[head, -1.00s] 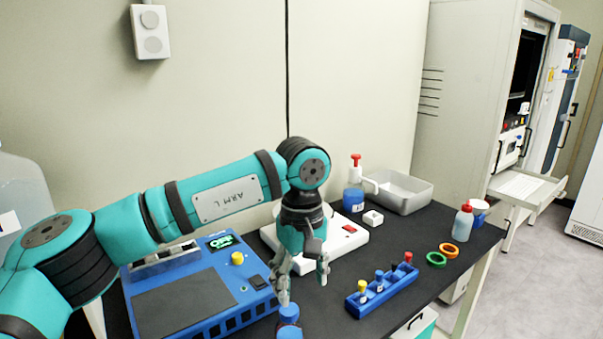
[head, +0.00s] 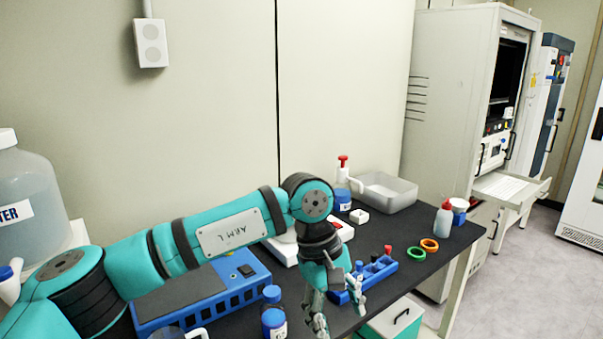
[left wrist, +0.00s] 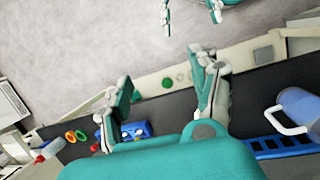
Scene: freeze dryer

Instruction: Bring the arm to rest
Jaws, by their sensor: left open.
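My left arm reaches across the bench from the left in the head view. Its gripper (head: 336,312) hangs fingers-down over the bench's front part, open and empty. In the left wrist view its two fingers stand wide apart around the gripper's gap (left wrist: 160,75), with pale floor and the bench edge behind. A blue rack (head: 372,275) with small coloured-cap vials is just beyond and right of the gripper, partly hidden by it. Two finger parts of my right gripper (left wrist: 190,12) show apart at the top edge of the left wrist view, with nothing visible between them.
A grey tray (head: 385,191), wash bottle (head: 443,220), orange ring (head: 429,245) and green ring (head: 416,253) are on the right. A water jug (head: 25,205) stands far left. Floor on the right is clear.

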